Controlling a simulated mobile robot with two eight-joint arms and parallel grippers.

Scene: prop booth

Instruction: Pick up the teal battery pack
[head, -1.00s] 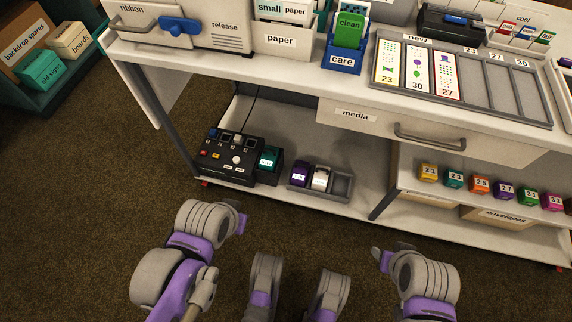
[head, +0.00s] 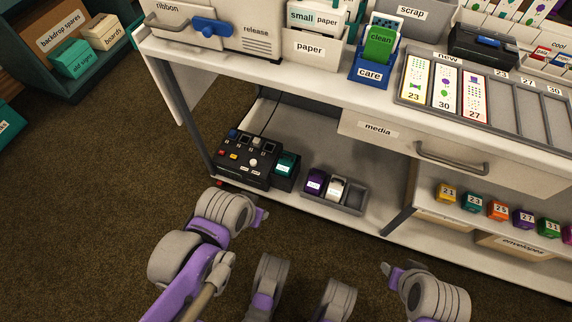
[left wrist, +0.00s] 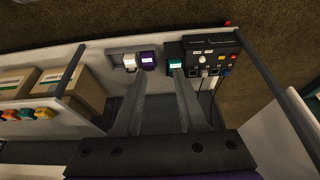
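The teal battery pack (head: 286,164) sits upright-looking in a dark holder at the right end of the black control box on the low shelf. In the left wrist view the teal pack (left wrist: 176,66) shows upside down, near the tip of the right-hand finger. My left gripper (left wrist: 158,84) has its two grey fingers spread apart with nothing between them. I cannot tell how far the fingers are above the pack. In the head view my left arm's end (head: 262,216) is low, in front of the shelf. My right arm's end (head: 391,269) is over the floor, its fingers unclear.
The black control box (head: 243,164) is left of the pack. A grey tray (head: 352,198) with a purple pack (head: 316,182) and a white pack (head: 336,188) is to the right. The tabletop (head: 300,75) overhangs the shelf. A grey post (head: 402,208) stands farther right.

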